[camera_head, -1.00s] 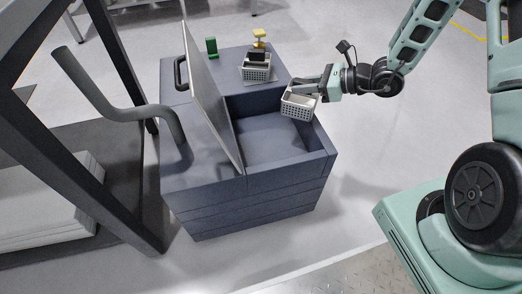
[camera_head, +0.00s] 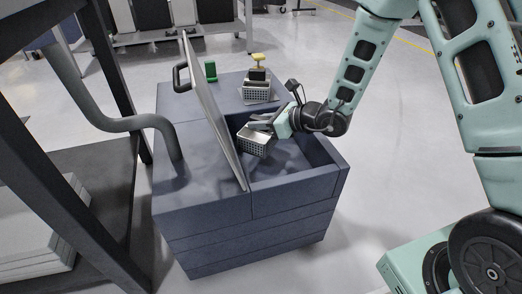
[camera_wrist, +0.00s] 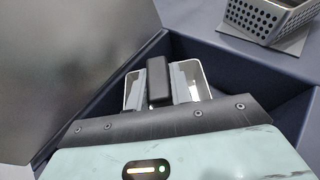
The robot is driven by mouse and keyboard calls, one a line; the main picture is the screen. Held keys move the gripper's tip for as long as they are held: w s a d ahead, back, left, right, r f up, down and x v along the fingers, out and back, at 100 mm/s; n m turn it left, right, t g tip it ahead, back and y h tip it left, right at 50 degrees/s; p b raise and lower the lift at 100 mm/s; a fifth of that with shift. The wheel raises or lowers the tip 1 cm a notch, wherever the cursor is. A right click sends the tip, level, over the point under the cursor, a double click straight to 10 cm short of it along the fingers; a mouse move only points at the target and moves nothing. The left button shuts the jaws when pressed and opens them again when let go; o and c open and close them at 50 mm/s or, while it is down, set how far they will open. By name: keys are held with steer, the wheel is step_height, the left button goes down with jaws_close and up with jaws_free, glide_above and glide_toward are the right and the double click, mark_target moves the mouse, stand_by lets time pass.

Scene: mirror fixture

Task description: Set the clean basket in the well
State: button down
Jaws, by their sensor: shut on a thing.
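My gripper (camera_head: 275,122) is shut on a small grey perforated basket (camera_head: 254,142) and holds it tilted over the open well (camera_head: 290,178) of the dark blue-grey cabinet. In the wrist view, my gripper (camera_wrist: 173,82) grips the basket (camera_wrist: 205,80) with the well's dark walls around it. I cannot tell whether the basket touches the well's floor. A second perforated basket (camera_head: 258,92) stands on the cabinet's back top with dark and yellow items in it; it also shows in the wrist view (camera_wrist: 265,18). I cannot tell which basket is clean.
A green block (camera_head: 210,71) sits on the cabinet's back top. A bent grey pipe (camera_head: 110,122) and a dark frame stand to the left.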

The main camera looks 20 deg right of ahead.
steer(key=shift+f+b, duration=1.5)
steer(key=shift+f, duration=1.65)
steer(key=shift+f, duration=0.2)
steer(key=c, duration=1.3)
jaws_free()
steer(key=shift+o, duration=0.2)
